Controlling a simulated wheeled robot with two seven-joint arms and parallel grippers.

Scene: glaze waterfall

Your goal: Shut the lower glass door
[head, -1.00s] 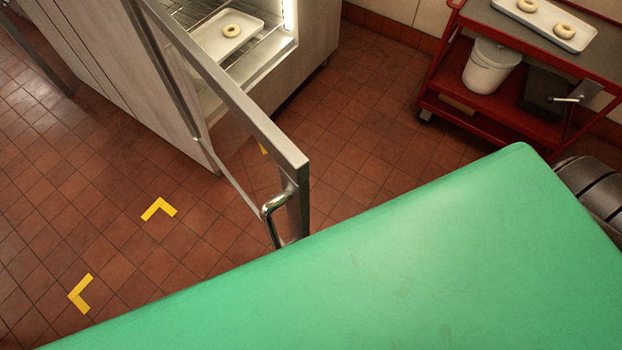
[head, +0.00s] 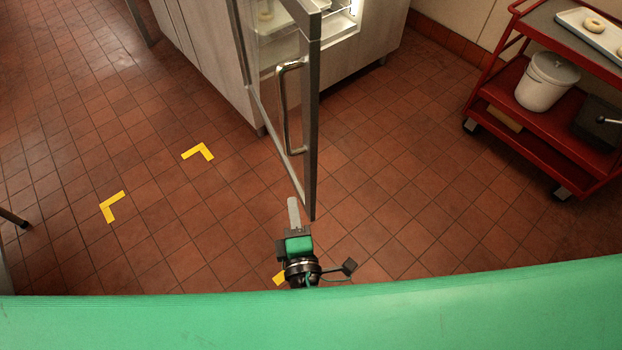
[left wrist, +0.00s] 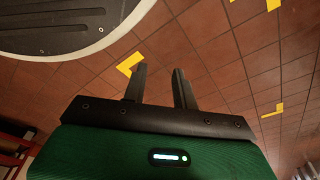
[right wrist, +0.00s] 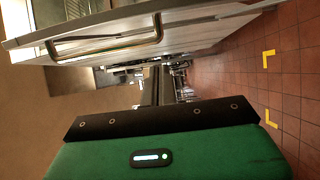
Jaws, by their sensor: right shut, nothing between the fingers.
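The glass door (head: 312,120) with its grey metal frame stands open, swung out from the cabinet (head: 215,60). Its bar handle (head: 284,105) faces left in the head view. My right gripper (head: 293,205) is shut and empty, close to the low end of the door's free edge in the picture; I cannot tell if it touches. In the right wrist view the door's handle (right wrist: 105,50) lies above and left of the shut fingers (right wrist: 157,85). My left gripper (left wrist: 160,78) is open and empty over the floor, outside the head view.
A red cart (head: 535,145) with a white bucket (head: 546,82) and a tray of rings (head: 592,35) stands at the right. Yellow corner marks (head: 200,152) lie on the tiled floor, which is clear left of the door. Green covers the head view's bottom.

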